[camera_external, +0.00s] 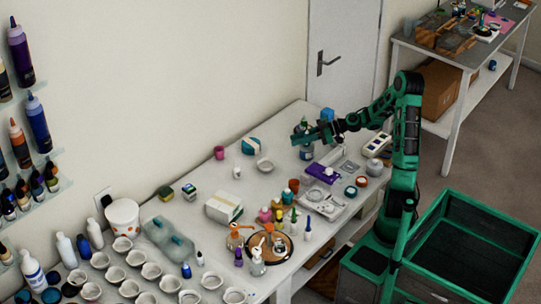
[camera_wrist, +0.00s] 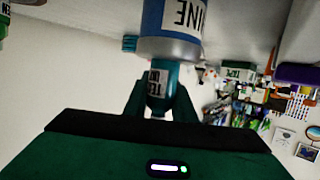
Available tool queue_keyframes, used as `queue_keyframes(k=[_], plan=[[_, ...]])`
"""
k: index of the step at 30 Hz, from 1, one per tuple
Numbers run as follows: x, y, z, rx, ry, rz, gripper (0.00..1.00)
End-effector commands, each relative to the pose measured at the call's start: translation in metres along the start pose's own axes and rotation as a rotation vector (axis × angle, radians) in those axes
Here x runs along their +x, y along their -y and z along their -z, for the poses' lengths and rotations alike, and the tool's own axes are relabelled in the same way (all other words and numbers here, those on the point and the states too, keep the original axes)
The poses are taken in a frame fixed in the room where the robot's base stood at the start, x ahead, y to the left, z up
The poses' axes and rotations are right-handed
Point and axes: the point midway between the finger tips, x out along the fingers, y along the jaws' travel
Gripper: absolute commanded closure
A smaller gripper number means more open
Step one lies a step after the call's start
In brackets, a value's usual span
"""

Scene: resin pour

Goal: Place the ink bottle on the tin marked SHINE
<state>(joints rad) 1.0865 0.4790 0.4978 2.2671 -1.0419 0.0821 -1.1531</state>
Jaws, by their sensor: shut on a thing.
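My gripper (camera_wrist: 160,108) is shut on a small dark teal ink bottle (camera_wrist: 158,76) with a white label. In the wrist view, which looks upside down, the bottle is right against the silver rim end of a blue tin (camera_wrist: 172,22). The tin's white label shows the letters INE; the rest is out of view. In the external view my gripper (camera_external: 303,136) is at the far end of the table, with the tin (camera_external: 306,152) just under it. The bottle seems to be directly over the tin; I cannot tell whether it bears its weight.
Several bottles and cups crowd the nearer table (camera_external: 220,165); bare table lies left of the tin.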

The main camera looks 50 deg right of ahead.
Motion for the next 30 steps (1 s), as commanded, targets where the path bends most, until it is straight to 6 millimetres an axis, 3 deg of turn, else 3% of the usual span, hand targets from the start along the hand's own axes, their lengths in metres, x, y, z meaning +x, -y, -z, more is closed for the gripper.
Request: queue_keyframes(k=[5,6,8,20,30], plan=[[0.001,0.000,-0.002,0.001,0.000,0.000,0.98],[0.001,0.000,-0.002,0.000,0.000,0.000,0.67],[0.000,0.000,-0.002,0.000,0.000,0.000,0.58],[-0.005,-0.001,0.000,0.001,0.001,-0.003,0.58],[-0.067,-0.001,0.000,0.000,0.002,-0.006,0.58]])
